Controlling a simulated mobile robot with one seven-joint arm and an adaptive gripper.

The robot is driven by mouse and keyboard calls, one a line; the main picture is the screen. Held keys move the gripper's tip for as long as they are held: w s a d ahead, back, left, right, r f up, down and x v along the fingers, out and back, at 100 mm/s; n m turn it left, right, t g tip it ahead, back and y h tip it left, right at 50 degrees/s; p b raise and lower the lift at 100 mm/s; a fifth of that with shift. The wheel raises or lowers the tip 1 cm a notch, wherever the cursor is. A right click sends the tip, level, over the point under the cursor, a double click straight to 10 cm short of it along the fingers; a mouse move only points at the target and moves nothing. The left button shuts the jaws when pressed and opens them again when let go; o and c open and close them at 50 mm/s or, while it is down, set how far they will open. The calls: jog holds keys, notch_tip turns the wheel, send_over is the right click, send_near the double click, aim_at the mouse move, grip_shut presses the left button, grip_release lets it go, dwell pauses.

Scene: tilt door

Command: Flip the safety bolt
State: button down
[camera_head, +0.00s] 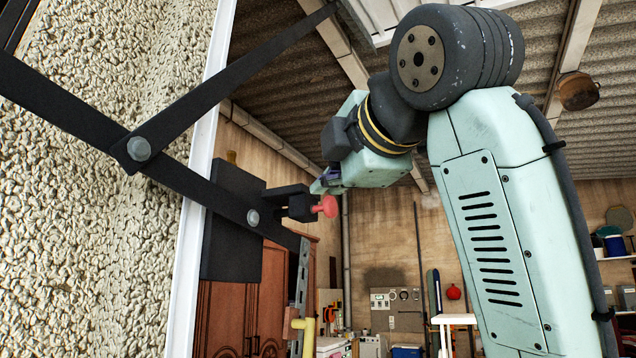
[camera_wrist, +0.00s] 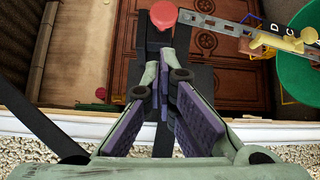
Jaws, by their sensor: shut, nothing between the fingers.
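The safety bolt appears as a red knob (camera_head: 327,206) on a black block (camera_head: 288,202), which is joined to a black plate (camera_head: 230,235) beside the door frame. In the wrist view the red knob (camera_wrist: 164,15) is at the top, just past my fingertips. My gripper (camera_head: 319,186) is just above the knob in the head view, partly hidden by my wrist. In the wrist view my gripper (camera_wrist: 166,58) is shut and empty, with its tips close to the black block. I cannot tell whether the tips touch the block.
Black linkage bars (camera_head: 190,95) cross the rough wall (camera_head: 90,150) at left. A metal strip with holes (camera_head: 299,275) and a yellow handle (camera_head: 305,325) are below the knob. A wooden cabinet (camera_head: 225,315) stands behind. The space right of the knob looks open.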

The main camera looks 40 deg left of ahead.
aim_at(328, 204)
jog(key=p+x, duration=0.2)
jog(key=x, duration=0.6)
jog(key=shift+w+a, duration=0.15)
jog(key=shift+a, duration=0.15)
jog(key=d, duration=0.2)
jog(key=w+d, duration=0.1)
jog(key=d, duration=0.1)
jog(key=shift+d, duration=0.35)
jog(key=shift+a, duration=0.1)
